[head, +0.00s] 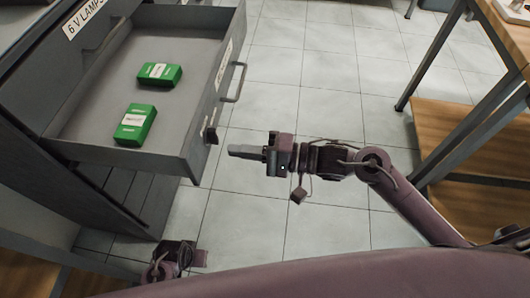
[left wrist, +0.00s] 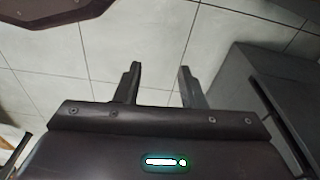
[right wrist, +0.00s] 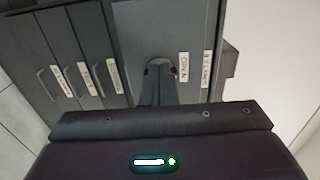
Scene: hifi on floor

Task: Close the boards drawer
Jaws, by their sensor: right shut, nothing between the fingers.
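A grey drawer (head: 185,150) stands pulled out of the cabinet at the left of the head view. I cannot read the word boards on it. Two green boxes (head: 136,125) (head: 160,74) lie inside. Its front has a bar handle (head: 234,82) and a small dark fitting near the lower end. My right gripper (head: 240,152) is shut and empty, just right of the drawer front's near end, pointing at the cabinet. In the right wrist view its fingers (right wrist: 158,85) overlap a grey front panel (right wrist: 150,25); contact is unclear. My left gripper (left wrist: 158,85) is open and empty, low over the floor.
A label reading 6 V LAMPS (head: 83,17) is above the open drawer. Several shut drawers with handles (right wrist: 85,80) show in the right wrist view. A wooden bench (head: 470,110) with metal legs stands at the right. Tiled floor (head: 315,90) lies free between.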

